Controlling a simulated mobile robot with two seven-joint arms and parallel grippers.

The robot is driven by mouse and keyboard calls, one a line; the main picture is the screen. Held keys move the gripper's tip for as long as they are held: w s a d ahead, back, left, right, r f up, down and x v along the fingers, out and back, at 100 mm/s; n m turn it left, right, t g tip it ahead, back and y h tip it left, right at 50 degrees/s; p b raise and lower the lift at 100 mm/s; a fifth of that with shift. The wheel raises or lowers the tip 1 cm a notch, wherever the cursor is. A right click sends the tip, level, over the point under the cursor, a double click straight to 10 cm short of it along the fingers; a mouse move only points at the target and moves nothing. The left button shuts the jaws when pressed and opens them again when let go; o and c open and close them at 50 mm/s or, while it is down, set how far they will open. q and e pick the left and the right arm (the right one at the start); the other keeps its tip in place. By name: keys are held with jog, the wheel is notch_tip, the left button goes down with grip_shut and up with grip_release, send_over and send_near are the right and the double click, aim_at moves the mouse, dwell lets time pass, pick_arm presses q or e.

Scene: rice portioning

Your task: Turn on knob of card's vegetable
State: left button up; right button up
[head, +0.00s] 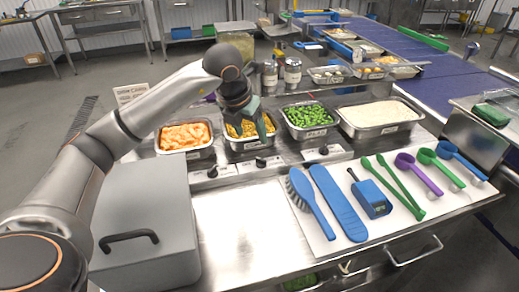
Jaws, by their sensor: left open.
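Several metal pans sit in the counter: one with orange pieces (185,135), one with yellow corn-like pieces (238,130), one with green peas (306,116) and a wide one with white rice (380,113). Dark knobs stand on the front strip below the vegetable pans: a left knob (212,172), a middle knob (261,162) and a right knob (323,150). My right gripper is not in view.
A white mat (290,225) holds a blue brush (310,202), a blue paddle (338,203), a blue thermometer-like device (371,198), green tongs (400,188) and several coloured scoops. A grey lidded box (145,215) stands front left. Bottles (292,75) stand behind the pans.

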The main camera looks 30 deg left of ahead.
aim_at(261, 159)
pick_arm(q)
jog(key=x, duration=1.2)
jog(key=shift+s+d+f+p, duration=0.1)
jog(key=shift+s+p, duration=0.05)
jog(key=shift+p, duration=0.25)
grip_shut()
